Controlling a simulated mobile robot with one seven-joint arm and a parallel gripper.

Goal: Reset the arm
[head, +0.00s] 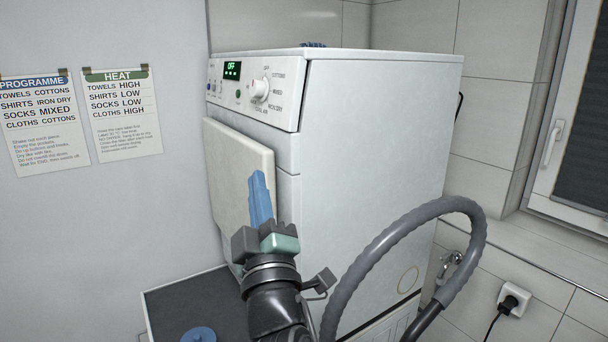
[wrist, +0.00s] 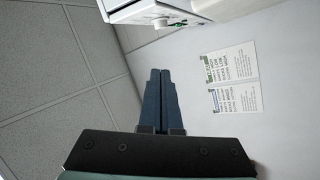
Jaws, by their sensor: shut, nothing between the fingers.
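My gripper (head: 260,198) has blue fingers and points upward in front of the dryer's pale square door panel (head: 240,165). In the wrist view its two blue fingers (wrist: 158,75) lie together with nothing between them. My dark arm rises from the bottom of the head view. The white dryer (head: 380,150) stands behind and to the right of the gripper. Its control panel (head: 225,90) has a green display reading OFF and a white round knob (head: 259,90). The panel and knob also show at the top of the wrist view (wrist: 150,10).
Two paper notices, PROGRAMME (head: 44,125) and HEAT (head: 121,115), are on the left wall. A dark surface with a blue round thing (head: 198,334) lies low at left. A grey hose (head: 400,225) loops at right near a plug (head: 512,300). A window (head: 570,120) is far right.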

